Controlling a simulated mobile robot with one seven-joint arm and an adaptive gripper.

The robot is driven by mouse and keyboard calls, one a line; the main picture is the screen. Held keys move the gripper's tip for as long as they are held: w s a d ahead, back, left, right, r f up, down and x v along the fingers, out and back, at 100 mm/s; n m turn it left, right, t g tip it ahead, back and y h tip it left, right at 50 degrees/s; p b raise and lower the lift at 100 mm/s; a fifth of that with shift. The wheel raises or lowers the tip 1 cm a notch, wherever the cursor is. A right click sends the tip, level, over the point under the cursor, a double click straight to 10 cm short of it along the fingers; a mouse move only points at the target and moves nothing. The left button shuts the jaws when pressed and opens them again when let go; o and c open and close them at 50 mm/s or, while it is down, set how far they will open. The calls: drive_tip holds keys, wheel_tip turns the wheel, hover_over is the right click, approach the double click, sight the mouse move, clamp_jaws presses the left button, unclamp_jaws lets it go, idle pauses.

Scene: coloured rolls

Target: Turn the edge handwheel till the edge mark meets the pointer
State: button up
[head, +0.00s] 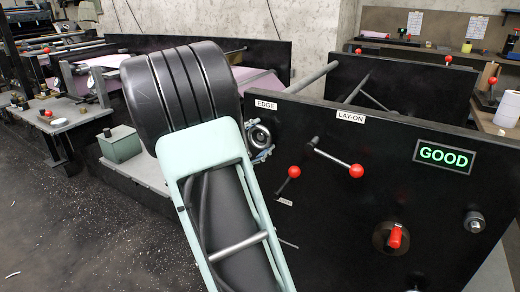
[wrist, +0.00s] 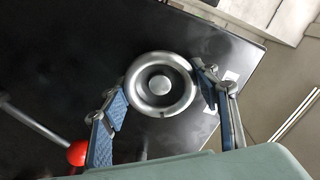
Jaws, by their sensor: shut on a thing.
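The edge handwheel (wrist: 160,68) is a round silver wheel with a raised hub, on the black panel in the wrist view. In the head view the handwheel (head: 259,136) shows partly, just below the white EDGE label (head: 266,105), with my arm covering its left side. My gripper (wrist: 163,92) is shut on the handwheel, with one blue-padded finger on each side of its rim. In the head view my gripper (head: 262,153) is mostly hidden behind my arm. A small dark nick shows at the rim's lower edge in the wrist view. I cannot make out the pointer.
A lever with a red knob (head: 294,171) is close to the right of my arm; a red knob (wrist: 77,153) also shows near the left finger. Another red-knobbed lever (head: 356,171) sits under the LAY-ON label (head: 351,117). A green GOOD display (head: 444,155) is at right.

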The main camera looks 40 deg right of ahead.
drive_tip(key=shift+m+b, duration=0.7)
drive_tip(key=shift+m, duration=1.5)
drive_tip(key=o, duration=1.2)
drive_tip(key=shift+a, duration=0.1)
drive_tip(key=v, duration=1.2)
